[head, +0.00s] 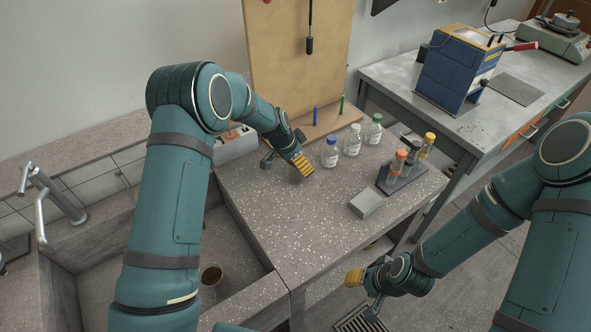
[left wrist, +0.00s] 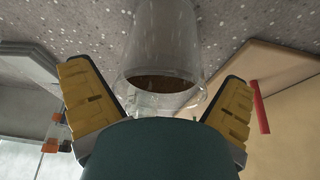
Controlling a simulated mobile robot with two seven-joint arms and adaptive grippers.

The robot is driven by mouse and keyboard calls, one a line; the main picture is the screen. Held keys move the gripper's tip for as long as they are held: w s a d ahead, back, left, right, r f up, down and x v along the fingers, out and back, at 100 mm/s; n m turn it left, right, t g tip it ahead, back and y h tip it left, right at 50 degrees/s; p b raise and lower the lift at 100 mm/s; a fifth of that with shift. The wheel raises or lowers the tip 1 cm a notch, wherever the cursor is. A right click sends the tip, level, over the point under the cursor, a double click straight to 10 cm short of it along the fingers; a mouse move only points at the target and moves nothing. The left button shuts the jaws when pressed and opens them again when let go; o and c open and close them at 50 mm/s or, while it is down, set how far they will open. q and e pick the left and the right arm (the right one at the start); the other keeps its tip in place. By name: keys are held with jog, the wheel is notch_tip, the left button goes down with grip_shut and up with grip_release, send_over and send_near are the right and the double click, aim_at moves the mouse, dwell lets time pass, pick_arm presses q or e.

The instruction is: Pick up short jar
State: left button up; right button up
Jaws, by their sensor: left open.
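A clear glass jar (left wrist: 165,45) with brown contents stands out in the left wrist view, just ahead of my left gripper (left wrist: 156,85). The yellow-padded fingers are spread, one on each side of the line to the jar, with nothing held. In the head view my left gripper (head: 287,167) is low over the speckled bench near its back left part. The jar is mostly hidden there by the gripper. My right gripper (head: 364,292) is off the front right of the bench, its fingers apart and empty.
Bottles with blue (head: 331,153), white (head: 353,141) and green caps (head: 374,129) stand right of my left gripper. A tube rack (head: 402,179) and grey box (head: 366,203) sit further right. A wooden board (head: 297,60) rises behind. The front bench surface is clear.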

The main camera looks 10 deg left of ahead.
pick_arm(q)
jog(key=shift+c, duration=0.3)
jog(key=c, duration=1.1)
jog(key=shift+c, duration=0.2)
